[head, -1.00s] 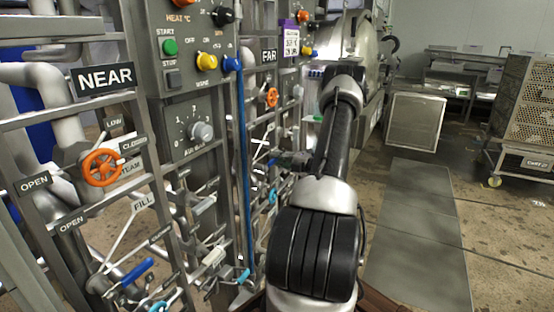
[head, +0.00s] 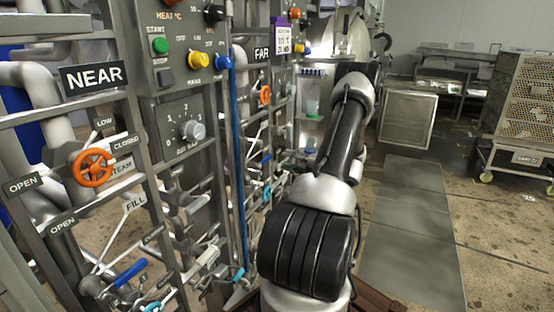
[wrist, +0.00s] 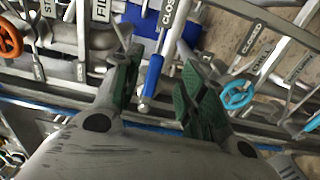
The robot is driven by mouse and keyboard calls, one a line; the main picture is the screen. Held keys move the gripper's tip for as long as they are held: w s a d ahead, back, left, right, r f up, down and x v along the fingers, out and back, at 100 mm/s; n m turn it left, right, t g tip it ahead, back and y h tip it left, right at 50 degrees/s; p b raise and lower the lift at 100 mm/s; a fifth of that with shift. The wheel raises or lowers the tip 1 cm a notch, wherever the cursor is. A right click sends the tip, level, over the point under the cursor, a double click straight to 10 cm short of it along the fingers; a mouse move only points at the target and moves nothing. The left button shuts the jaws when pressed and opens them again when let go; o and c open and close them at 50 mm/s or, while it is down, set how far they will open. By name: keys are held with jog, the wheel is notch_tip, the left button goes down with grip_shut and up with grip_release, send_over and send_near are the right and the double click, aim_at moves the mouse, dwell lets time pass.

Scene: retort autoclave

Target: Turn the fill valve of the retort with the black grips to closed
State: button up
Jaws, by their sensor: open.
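In the wrist view a lever with a blue handle (wrist: 154,76) and a pale end knob lies between the fingers of my gripper (wrist: 163,72). The fingers have green pads and stand apart, with gaps to the handle; I see no clear contact. A FILL label (wrist: 101,9) and a CLOSED label (wrist: 170,12) are near this lever. In the head view my arm reaches toward the panel under the FAR sign (head: 262,54), and my gripper is hidden there. Another blue lever (head: 130,272) is under the NEAR sign (head: 94,75). I cannot make out black grips.
An orange handwheel (wrist: 10,38) and a cyan handwheel (wrist: 237,95) flank the lever in the wrist view. Pipes and frame bars crowd the panel. A perforated cart (head: 522,110) stands at the right; the floor mat (head: 411,235) is clear.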

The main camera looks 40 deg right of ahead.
jog(key=shift+v, duration=1.85)
